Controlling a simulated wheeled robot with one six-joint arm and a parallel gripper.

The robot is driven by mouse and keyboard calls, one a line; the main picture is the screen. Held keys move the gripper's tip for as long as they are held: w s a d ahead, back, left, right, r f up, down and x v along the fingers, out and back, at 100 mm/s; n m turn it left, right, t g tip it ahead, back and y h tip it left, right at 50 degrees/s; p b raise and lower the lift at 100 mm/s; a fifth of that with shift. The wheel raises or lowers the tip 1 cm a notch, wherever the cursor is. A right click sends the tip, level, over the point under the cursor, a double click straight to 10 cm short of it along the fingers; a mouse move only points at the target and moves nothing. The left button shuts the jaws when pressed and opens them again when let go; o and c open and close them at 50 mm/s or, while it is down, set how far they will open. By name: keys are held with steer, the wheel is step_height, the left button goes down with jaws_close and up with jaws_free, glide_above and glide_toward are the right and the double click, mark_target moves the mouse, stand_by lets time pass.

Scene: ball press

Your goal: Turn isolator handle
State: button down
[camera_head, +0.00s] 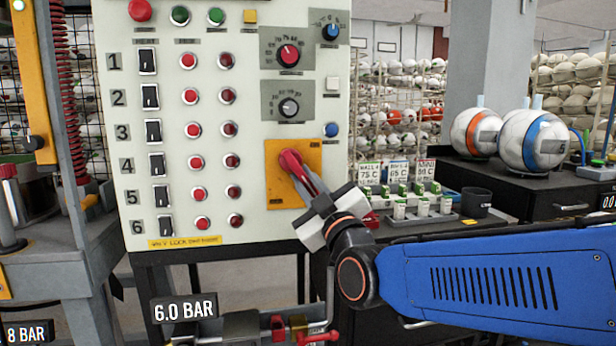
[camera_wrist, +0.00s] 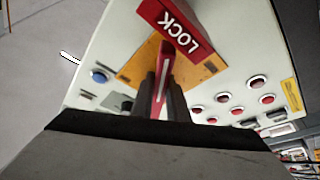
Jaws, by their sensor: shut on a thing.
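The isolator handle (camera_head: 290,162) is red and sits on a yellow plate (camera_head: 283,194) at the lower right of the cream control panel. In the head view it slants from upper left to lower right. My gripper (camera_head: 316,192) reaches it from the lower right. In the wrist view my gripper (camera_wrist: 161,100) is shut on the red handle (camera_wrist: 159,92), with a dark finger on each side. A red block marked LOCK (camera_wrist: 176,26) shows beyond the fingers. The fingers hide part of the handle.
The control panel (camera_head: 125,60) carries numbered rows of switches and red buttons, with two dials above the handle. A black bench (camera_head: 500,180) with balls (camera_head: 535,140), a cup (camera_head: 475,203) and small bottles stands to the right. Pipes with red valve levers run below the panel.

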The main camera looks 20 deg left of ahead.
steer(key=shift+s+a+f+m+t+h, duration=0.2)
steer(key=shift+a+m+t+h, duration=0.3)
steer(key=shift+m, duration=1.1)
steer(key=shift+s+a+f+m+t+h, duration=0.1)
steer(key=shift+s+a+m+t+h, duration=0.15)
steer(key=shift+m+t+h, duration=0.9)
steer(key=shift+s+a+f+m+t+h, duration=0.1)
steer(key=shift+s+a+f+m+t, duration=0.15)
steer(key=shift+m, duration=1.8)
steer(key=shift+a+r, duration=0.1)
steer(key=shift+r, duration=0.05)
steer(key=c, duration=1.7)
jaws_free()
steer(key=v, duration=1.7)
steer(key=shift+s+d, duration=0.1)
steer(key=shift+d, duration=0.1)
